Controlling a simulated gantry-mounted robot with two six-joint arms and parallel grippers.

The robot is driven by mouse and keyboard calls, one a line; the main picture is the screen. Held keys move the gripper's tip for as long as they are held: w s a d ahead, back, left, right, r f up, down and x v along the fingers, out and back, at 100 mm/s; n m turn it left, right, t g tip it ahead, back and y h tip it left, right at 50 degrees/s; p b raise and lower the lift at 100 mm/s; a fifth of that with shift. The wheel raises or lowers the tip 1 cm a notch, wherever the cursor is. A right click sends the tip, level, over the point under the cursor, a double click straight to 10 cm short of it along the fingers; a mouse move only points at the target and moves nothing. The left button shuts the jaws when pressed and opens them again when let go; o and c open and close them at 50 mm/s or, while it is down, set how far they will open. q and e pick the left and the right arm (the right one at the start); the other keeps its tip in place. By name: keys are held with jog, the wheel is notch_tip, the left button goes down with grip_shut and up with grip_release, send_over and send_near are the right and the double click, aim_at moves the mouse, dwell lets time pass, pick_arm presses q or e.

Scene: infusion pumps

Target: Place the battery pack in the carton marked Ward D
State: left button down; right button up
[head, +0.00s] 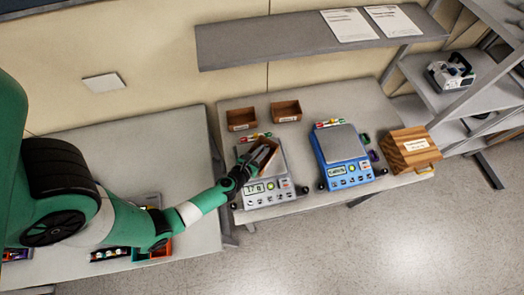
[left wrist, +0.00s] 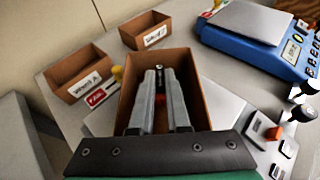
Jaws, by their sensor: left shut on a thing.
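My left gripper (head: 258,161) reaches into an open brown carton (head: 272,165) that sits on the grey scale (head: 280,188). In the left wrist view, the fingers (left wrist: 160,85) are inside this carton (left wrist: 193,72), shut on a small dark and red thing (left wrist: 160,99) that is mostly hidden between them. It may be the battery pack; I cannot tell. This carton's label is not readable. Two more open cartons stand behind: the left one (left wrist: 78,62) has a label that seems to read Ward A, and the other (left wrist: 145,30) has a label I cannot read surely. My right gripper is not in view.
A blue scale (head: 343,150) stands to the right, with a striped wooden box (head: 412,150) beyond it at the table's end. A shelf (head: 260,43) overhangs the back. Small coloured items lie behind both scales.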

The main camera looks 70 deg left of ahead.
pick_arm(q)
jog(key=shift+f, duration=0.15)
jog(key=c, duration=0.9)
grip_release()
jog(key=shift+r, duration=0.2)
jog(key=shift+s+d+r, duration=0.15)
jog(key=shift+r, duration=0.05)
jog(key=p+v, duration=0.1)
jog(key=v, duration=0.9)
jog(key=shift+s+d, duration=0.2)
jog(key=shift+s, duration=0.05)
jog(key=shift+s+d+r, duration=0.2)
jog(key=shift+s+r, duration=0.05)
jog(key=shift+s, duration=0.1)
